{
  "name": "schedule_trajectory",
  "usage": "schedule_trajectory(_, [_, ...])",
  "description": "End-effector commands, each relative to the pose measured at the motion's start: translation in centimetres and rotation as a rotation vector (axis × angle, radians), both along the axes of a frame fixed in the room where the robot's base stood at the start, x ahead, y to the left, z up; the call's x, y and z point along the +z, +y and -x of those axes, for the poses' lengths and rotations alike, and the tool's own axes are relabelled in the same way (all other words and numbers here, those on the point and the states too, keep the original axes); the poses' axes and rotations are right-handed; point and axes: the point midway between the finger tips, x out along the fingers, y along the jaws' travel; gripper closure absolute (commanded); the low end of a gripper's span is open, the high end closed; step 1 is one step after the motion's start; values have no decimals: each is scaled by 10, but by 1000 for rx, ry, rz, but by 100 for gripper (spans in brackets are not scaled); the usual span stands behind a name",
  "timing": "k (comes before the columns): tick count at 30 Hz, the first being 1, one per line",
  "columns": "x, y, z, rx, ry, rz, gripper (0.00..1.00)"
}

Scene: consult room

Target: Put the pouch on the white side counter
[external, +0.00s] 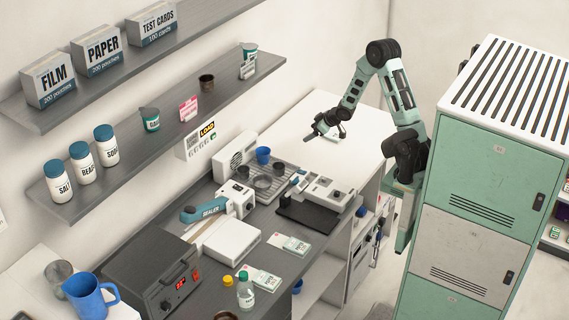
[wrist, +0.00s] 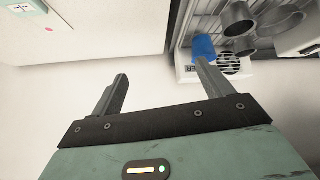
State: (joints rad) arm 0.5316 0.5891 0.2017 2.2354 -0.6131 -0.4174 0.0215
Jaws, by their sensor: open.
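The white side counter (external: 345,140) is at the back, past the grey worktop; it also shows in the wrist view (wrist: 110,28). My gripper (external: 315,134) is over that counter in the external view. In the wrist view my gripper (wrist: 160,80) has its two fingers wide apart with nothing between them. A flat white-and-green item (wrist: 20,6) with a pink dot near it is cut off at the top left; I cannot tell whether it is the pouch. Two flat white-and-green packets, one farther back (external: 294,245) and one nearer (external: 264,281), lie on the grey worktop.
A grey tray (external: 285,178) with metal cups, a blue cup (external: 263,155) and a grilled white box (external: 236,154) stand beside the counter. A sealer (external: 205,212) and a dark oven-like box (external: 152,273) are nearer.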

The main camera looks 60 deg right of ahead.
Motion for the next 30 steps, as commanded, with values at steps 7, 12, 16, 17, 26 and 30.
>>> schedule_trajectory(7, [55, 190, 86, 181, 289, 74, 21])
schedule_trajectory(12, [80, 271, 198, 309, 488, 130, 21])
schedule_trajectory(16, [92, 296, 273, 389, 609, 169, 21])
schedule_trajectory(17, [94, 298, 287, 401, 631, 176, 21])
schedule_trajectory(26, [100, 303, 333, 445, 709, 202, 21])
schedule_trajectory(30, [100, 303, 332, 444, 708, 202, 21])
